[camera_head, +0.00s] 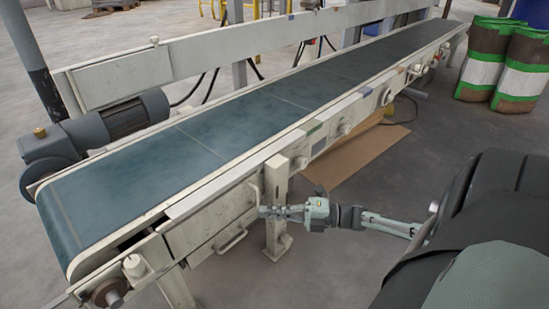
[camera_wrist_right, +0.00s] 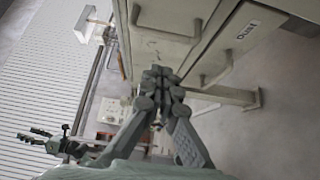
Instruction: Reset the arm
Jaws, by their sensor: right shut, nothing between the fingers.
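My right gripper (camera_head: 268,211) is in front of the near side of the conveyor, level with its frame and by a pale support post (camera_head: 277,205). In the right wrist view the fingers of this gripper (camera_wrist_right: 160,72) are together with nothing between them. They point toward pale panels with curved handles (camera_wrist_right: 215,68); whether they touch anything is unclear. My left gripper is not in the head view. A small dark gripper-like shape (camera_wrist_right: 48,142) shows at the left of the right wrist view, too small to read its fingers.
The conveyor's dark belt (camera_head: 190,157) runs diagonally and is empty. A grey motor (camera_head: 120,118) sits at its near left end. A cardboard sheet (camera_head: 350,152) lies on the floor under it. Brown, white and green sacks (camera_head: 520,70) stand at the right. Open floor lies between.

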